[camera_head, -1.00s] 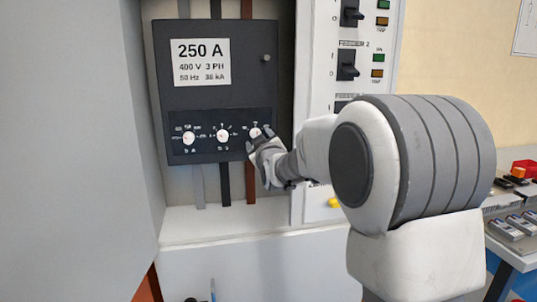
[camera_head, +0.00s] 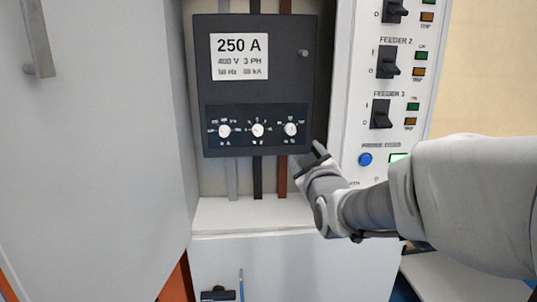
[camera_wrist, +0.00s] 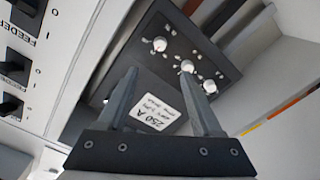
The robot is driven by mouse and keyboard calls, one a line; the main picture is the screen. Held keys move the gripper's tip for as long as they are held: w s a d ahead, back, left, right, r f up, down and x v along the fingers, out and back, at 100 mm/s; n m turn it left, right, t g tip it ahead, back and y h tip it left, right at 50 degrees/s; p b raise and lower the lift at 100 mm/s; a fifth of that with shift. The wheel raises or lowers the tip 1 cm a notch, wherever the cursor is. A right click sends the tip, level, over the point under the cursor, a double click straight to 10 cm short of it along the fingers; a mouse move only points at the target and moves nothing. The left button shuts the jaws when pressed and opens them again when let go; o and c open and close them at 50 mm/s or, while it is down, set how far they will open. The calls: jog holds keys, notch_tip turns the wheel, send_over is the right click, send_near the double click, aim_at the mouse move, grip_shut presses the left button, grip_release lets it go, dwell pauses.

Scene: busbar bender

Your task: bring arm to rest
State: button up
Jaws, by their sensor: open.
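My gripper (camera_head: 314,160) is open and empty, just below and right of the lower right corner of the dark breaker box (camera_head: 259,185). My forearm comes in from the right. In the wrist view my gripper's two fingers (camera_wrist: 158,78) stand apart with nothing between them, in front of the breaker box, which appears tilted. The box's three white dials, left (camera_head: 224,131), middle (camera_head: 258,130) and right (camera_head: 291,129), are all uncovered. They also show in the wrist view, where one dial (camera_wrist: 187,66) lies beyond the fingertips.
A grey cabinet door (camera_head: 100,130) with a handle (camera_head: 38,38) stands open on the left. A white feeder panel (camera_head: 352,110) with black switches, coloured lamps and a blue button (camera_head: 365,159) is on the right, close to my arm. A white ledge (camera_head: 235,214) lies below the box.

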jog(key=s+f+m+g, duration=0.2)
jog(key=s+f+g, duration=0.2)
jog(key=s, duration=0.5)
jog(key=s+f+m+g, duration=0.2)
jog(key=s+f+g, duration=0.15)
jog(key=s, duration=0.65)
jog(key=s+f+m+g, duration=0.3)
jog(key=s+f+g, duration=0.1)
jog(key=s, duration=0.5)
notch_tip(320, 180, up, 19)
jog(key=s+p, duration=0.1)
jog(key=p, duration=1.8)
jog(key=shift+s+r+g, duration=0.15)
jog(key=shift+s+g, duration=0.15)
jog(key=shift+g, duration=0.15)
jog(key=shift+r, duration=0.1)
jog(key=shift+c, duration=1.3)
jog(key=shift+a, duration=0.1)
jog(key=shift+s+a, duration=0.1)
